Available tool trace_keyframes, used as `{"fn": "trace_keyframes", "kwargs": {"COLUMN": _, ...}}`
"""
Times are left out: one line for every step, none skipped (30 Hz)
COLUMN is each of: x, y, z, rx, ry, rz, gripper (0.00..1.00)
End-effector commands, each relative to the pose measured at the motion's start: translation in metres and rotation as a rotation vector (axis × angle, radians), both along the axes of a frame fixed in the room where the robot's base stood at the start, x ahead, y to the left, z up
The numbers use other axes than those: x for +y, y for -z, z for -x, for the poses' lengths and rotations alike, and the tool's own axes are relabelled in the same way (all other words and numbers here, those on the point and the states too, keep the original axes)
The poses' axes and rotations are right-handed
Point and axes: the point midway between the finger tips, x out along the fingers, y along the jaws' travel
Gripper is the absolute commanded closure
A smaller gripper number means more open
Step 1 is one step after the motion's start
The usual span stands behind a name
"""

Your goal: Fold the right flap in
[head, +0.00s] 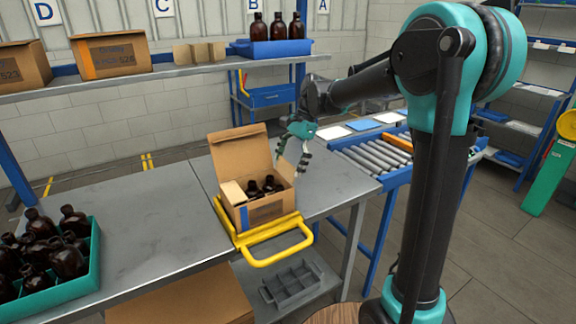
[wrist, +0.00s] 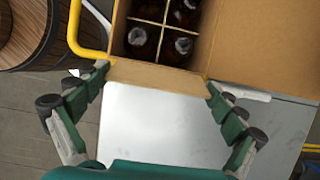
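The open cardboard carton (head: 268,209) stands on the metal table inside a yellow frame. Dark amber bottles (head: 269,186) stand in it; the wrist view shows bottles (wrist: 140,37) between dividers. The large back flap (head: 238,153) stands up, and it lies at the right in the wrist view (wrist: 265,45). The right flap (wrist: 160,76) sticks out from the carton's right side toward my gripper. My gripper (head: 294,158) is right of the carton, and in the wrist view (wrist: 158,80) its open fingers lie at either end of this flap. Contact with it is unclear.
The yellow frame (head: 272,263) has a handle at the front. A teal crate of bottles (head: 77,284) is at the left. A roller conveyor (head: 370,158) lies to the right. A shelf with cartons (head: 110,53) runs behind. The table left of the carton is clear.

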Motion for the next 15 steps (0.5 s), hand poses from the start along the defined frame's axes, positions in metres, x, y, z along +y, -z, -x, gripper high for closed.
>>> {"fn": "trace_keyframes", "kwargs": {"x": -0.0001, "y": -0.0001, "z": -0.0001, "rx": 0.000, "ry": 0.000, "rz": 0.000, "gripper": 0.16}}
{"fn": "trace_keyframes", "kwargs": {"x": -0.0001, "y": -0.0001, "z": -0.0001, "rx": 0.000, "ry": 0.000, "rz": 0.000, "gripper": 0.20}}
{"fn": "trace_keyframes", "kwargs": {"x": -0.0001, "y": -0.0001, "z": -0.0001, "rx": 0.000, "ry": 0.000, "rz": 0.000, "gripper": 0.25}}
{"fn": "trace_keyframes", "kwargs": {"x": -0.0001, "y": -0.0001, "z": -0.0001, "rx": 0.000, "ry": 0.000, "rz": 0.000, "gripper": 0.29}}
{"fn": "trace_keyframes", "kwargs": {"x": -0.0002, "y": -0.0001, "z": 0.0000, "rx": 0.000, "ry": 0.000, "rz": 0.000, "gripper": 0.32}}
{"fn": "trace_keyframes", "kwargs": {"x": -0.0002, "y": -0.0001, "z": 0.0000, "rx": 0.000, "ry": 0.000, "rz": 0.000, "gripper": 0.35}}
{"fn": "trace_keyframes", "kwargs": {"x": -0.0001, "y": -0.0001, "z": 0.0001, "rx": 0.000, "ry": 0.000, "rz": 0.000, "gripper": 0.35}}
{"fn": "trace_keyframes", "kwargs": {"x": -0.0001, "y": -0.0001, "z": 0.0001, "rx": -0.001, "ry": 0.000, "rz": 0.001, "gripper": 0.35}}
{"fn": "trace_keyframes", "kwargs": {"x": 0.0000, "y": -0.0001, "z": 0.0003, "rx": -0.002, "ry": 0.000, "rz": 0.003, "gripper": 0.35}}
{"fn": "trace_keyframes", "kwargs": {"x": 0.0003, "y": -0.0001, "z": 0.0004, "rx": -0.003, "ry": 0.000, "rz": 0.006, "gripper": 0.35}}
{"fn": "trace_keyframes", "kwargs": {"x": 0.0006, "y": -0.0001, "z": 0.0006, "rx": -0.005, "ry": -0.001, "rz": 0.009, "gripper": 0.35}}
{"fn": "trace_keyframes", "kwargs": {"x": 0.0010, "y": -0.0003, "z": 0.0010, "rx": -0.009, "ry": -0.001, "rz": 0.015, "gripper": 0.35}}
{"fn": "trace_keyframes", "kwargs": {"x": 0.0014, "y": -0.0003, "z": 0.0012, "rx": -0.013, "ry": -0.001, "rz": 0.020, "gripper": 0.35}}
{"fn": "trace_keyframes", "kwargs": {"x": 0.0016, "y": -0.0002, "z": 0.0015, "rx": -0.017, "ry": -0.002, "rz": 0.028, "gripper": 0.35}}
{"fn": "trace_keyframes", "kwargs": {"x": 0.0021, "y": -0.0004, "z": 0.0018, "rx": -0.024, "ry": -0.001, "rz": 0.040, "gripper": 0.35}}
